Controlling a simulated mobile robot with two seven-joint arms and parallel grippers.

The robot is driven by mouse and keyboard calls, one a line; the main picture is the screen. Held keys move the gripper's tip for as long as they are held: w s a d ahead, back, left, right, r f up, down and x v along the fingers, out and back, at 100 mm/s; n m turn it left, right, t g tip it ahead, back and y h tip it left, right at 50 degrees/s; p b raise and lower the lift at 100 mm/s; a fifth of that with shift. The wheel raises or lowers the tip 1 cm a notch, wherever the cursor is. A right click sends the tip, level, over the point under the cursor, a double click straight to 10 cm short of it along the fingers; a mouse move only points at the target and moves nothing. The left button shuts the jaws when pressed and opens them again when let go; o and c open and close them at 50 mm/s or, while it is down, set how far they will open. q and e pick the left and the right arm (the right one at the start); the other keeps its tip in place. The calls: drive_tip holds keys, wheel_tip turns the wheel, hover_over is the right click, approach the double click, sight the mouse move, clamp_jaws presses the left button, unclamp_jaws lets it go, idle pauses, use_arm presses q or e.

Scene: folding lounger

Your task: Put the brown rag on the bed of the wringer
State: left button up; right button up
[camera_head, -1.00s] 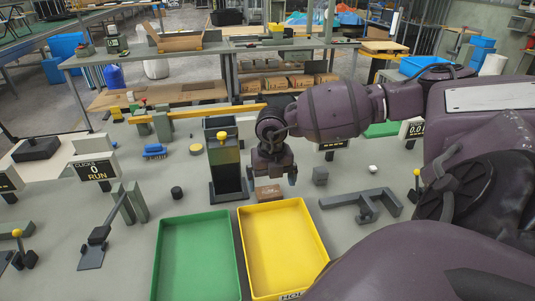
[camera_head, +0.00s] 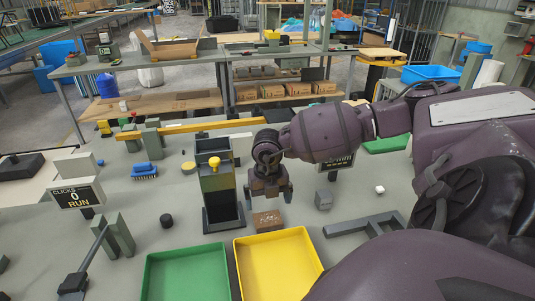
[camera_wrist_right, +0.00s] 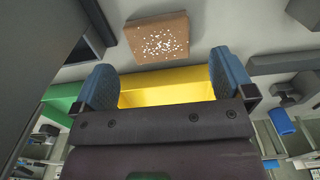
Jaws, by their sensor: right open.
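A brown block-shaped piece with white specks (camera_head: 267,221), which looks like the rag, lies on the grey table behind the yellow tray. It also shows in the right wrist view (camera_wrist_right: 157,36), beyond the fingertips. My right gripper (camera_head: 268,197) is open and empty, hanging above the brown piece and apart from it. Its two blue-padded fingers show in the wrist view (camera_wrist_right: 166,82). A dark upright stand with a yellow knob (camera_head: 222,208), possibly the wringer, stands just left of the brown piece. I cannot make out its bed for certain. My left gripper is not in view.
A yellow tray (camera_head: 318,258) and a green tray (camera_head: 148,272) lie in front. A black cylinder (camera_head: 167,221), blue brush (camera_head: 144,170) and "CLICKS 0 RUN" sign (camera_head: 76,196) are to the left.

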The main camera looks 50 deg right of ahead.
sight(267, 215)
drive_tip(key=shift+f, duration=0.9)
wheel_tip(267, 215, down, 5)
drive_tip(key=shift+w+r, duration=0.15)
drive_tip(key=shift+r, duration=0.05)
drive_tip(key=c, duration=0.8)
wheel_tip(267, 215, up, 20)
drive_tip(key=shift+p, duration=0.35)
